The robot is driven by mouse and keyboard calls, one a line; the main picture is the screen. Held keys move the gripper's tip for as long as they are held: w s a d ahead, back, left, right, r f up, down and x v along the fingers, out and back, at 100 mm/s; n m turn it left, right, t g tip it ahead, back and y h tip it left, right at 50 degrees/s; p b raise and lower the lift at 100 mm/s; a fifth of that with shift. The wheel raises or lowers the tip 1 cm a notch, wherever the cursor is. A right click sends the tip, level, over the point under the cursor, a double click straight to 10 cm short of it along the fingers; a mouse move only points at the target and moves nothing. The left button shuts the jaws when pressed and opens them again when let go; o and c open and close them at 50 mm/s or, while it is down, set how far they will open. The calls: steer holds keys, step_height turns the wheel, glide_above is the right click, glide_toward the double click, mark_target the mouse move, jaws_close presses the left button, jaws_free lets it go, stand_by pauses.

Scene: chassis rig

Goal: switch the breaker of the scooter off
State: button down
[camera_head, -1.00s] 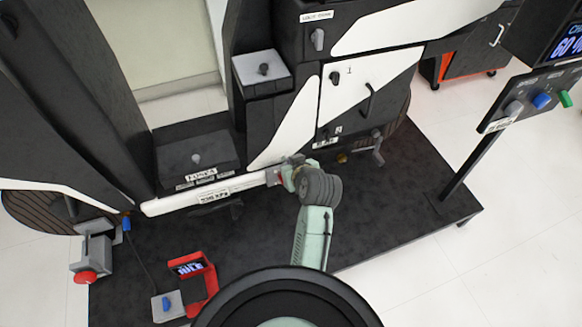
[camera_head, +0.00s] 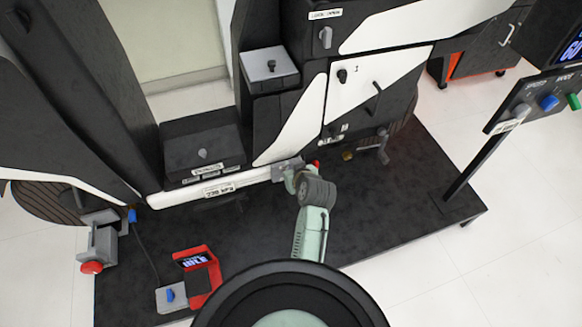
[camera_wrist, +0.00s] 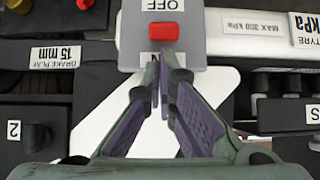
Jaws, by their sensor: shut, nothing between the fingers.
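The breaker is a grey box with an OFF label and a red switch (camera_wrist: 163,32), seen upside down at the top middle of the wrist view. In the head view its grey housing (camera_head: 282,172) shows at the right end of the scooter's low white bar, partly covered by my gripper. My gripper (camera_wrist: 163,78) is shut and empty, its fingertips close below the red switch in the wrist view. I cannot tell whether they touch it. In the head view my gripper (camera_head: 291,178) is at the housing, its fingertips mostly hidden.
A red knob (camera_head: 316,164) and a brass knob (camera_head: 347,155) stand right of the breaker. A red device with a screen (camera_head: 196,262) and a grey box with a blue switch (camera_head: 171,296) lie at front left. The dark mat (camera_head: 400,210) is clear to the right.

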steer(key=shift+s+f+b, duration=0.15)
steer(key=shift+f+b, duration=0.05)
steer(key=shift+b, duration=0.3)
steer(key=shift+s+d+f+t+b, duration=0.15)
steer(key=shift+s+f+t+b, duration=0.1)
steer(key=shift+t+b, duration=0.45)
steer(key=s+f+b, duration=0.2)
steer(key=f, duration=0.1)
steer(key=shift+s+d, duration=0.1)
steer(key=shift+d, duration=0.25)
